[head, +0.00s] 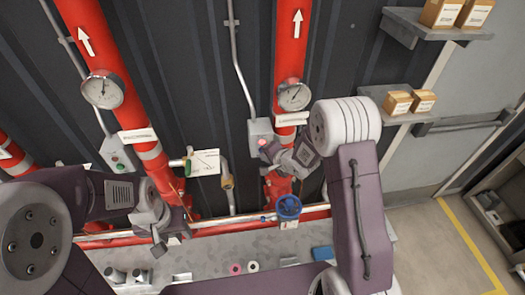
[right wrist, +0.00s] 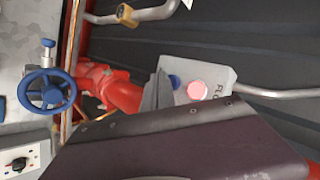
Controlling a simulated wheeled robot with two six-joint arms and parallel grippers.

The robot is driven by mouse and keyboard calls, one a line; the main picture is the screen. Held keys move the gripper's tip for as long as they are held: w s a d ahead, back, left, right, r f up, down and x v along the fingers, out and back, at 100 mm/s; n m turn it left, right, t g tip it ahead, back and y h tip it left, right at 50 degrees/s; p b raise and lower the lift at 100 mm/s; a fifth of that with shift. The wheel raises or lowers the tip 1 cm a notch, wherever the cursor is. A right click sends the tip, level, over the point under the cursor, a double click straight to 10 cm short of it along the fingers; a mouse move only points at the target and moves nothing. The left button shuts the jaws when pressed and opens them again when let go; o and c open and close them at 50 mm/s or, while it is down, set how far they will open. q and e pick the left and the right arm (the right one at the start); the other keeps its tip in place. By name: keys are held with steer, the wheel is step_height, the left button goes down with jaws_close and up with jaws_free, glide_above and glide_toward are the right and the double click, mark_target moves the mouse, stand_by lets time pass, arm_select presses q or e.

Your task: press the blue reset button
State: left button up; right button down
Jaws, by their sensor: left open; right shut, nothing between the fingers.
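The blue button (right wrist: 175,82) shows in the right wrist view on a light grey control box (right wrist: 208,72), beside a glowing pink button (right wrist: 196,90). In the head view the box (head: 260,131) is mounted by the right red pipe; the pink light shows, but I cannot make out the blue button there. My right gripper (head: 267,152) is shut and empty at the box's lower part. Its grey finger (right wrist: 157,92) partly overlaps the blue button's edge in the wrist view; I cannot tell whether they touch. My left gripper (head: 168,236) is open, low by the left pipe.
Red pipes (head: 288,45) with gauges (head: 294,96) run up the dark wall. A blue handwheel valve (head: 288,207) is below the box. Another control box (head: 117,154) is at left. A grey bench (head: 215,262) holds small items. Shelves with cartons (head: 398,103) are at right.

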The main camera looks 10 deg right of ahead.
steer(key=shift+w+p, duration=0.35)
steer(key=shift+w, duration=0.15)
stand_by(0.7)
steer(key=shift+s, duration=0.9)
steer(key=s+b, duration=0.1)
steer(key=s, duration=0.4)
stand_by(0.8)
